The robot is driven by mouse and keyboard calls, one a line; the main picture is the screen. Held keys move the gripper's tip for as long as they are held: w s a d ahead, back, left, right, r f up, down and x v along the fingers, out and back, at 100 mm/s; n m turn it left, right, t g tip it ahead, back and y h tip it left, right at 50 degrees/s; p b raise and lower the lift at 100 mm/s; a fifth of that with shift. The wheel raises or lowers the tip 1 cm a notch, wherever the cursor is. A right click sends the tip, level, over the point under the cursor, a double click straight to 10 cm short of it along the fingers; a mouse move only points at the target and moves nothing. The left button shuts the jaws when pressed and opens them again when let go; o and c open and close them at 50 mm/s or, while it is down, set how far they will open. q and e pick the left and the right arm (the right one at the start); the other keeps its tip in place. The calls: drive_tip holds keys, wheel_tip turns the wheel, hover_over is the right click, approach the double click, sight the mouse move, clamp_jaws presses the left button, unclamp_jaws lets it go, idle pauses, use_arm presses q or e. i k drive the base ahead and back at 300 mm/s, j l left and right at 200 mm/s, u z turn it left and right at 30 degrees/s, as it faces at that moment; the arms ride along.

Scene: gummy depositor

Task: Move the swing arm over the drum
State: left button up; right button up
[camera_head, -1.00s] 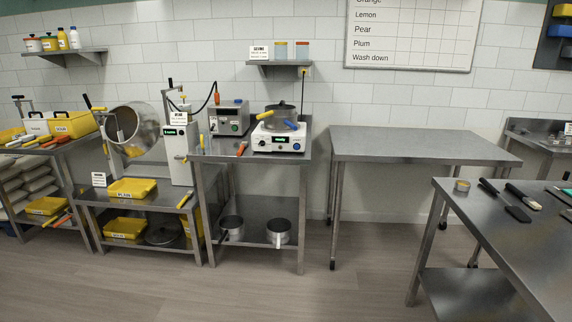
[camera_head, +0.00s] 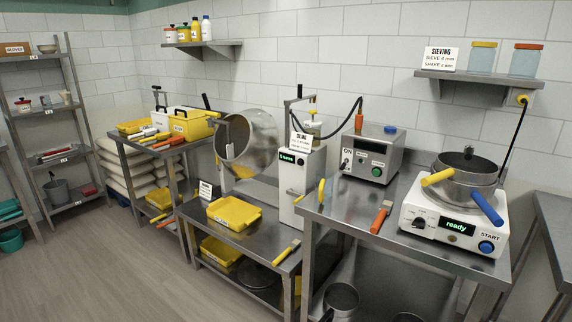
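The drum (camera_head: 247,139) is a tilted, open-mouthed metal drum standing on the low steel table in the middle of the view. Right of it is a white oiling unit (camera_head: 301,186) with a green display and a small sign. The nozzle hangs above the unit, to the right of the drum's mouth. Neither of my grippers is in view.
A yellow tray (camera_head: 234,214) sits in front of the drum. On the nearer table (camera_head: 345,215) stand a grey control box (camera_head: 373,154) and a white sieve shaker (camera_head: 453,229) reading "ready". A side table with yellow bins (camera_head: 190,125) is at left. The floor (camera_head: 90,265) at front left is clear.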

sight(287, 102)
drive_tip(key=i+j+u, duration=0.15)
drive_tip(key=i+u, duration=0.35)
drive_tip(key=i, duration=0.3)
drive_tip(key=i+l+u, duration=0.2)
drive_tip(key=i+u, duration=0.25)
drive_tip(key=i, duration=0.35)
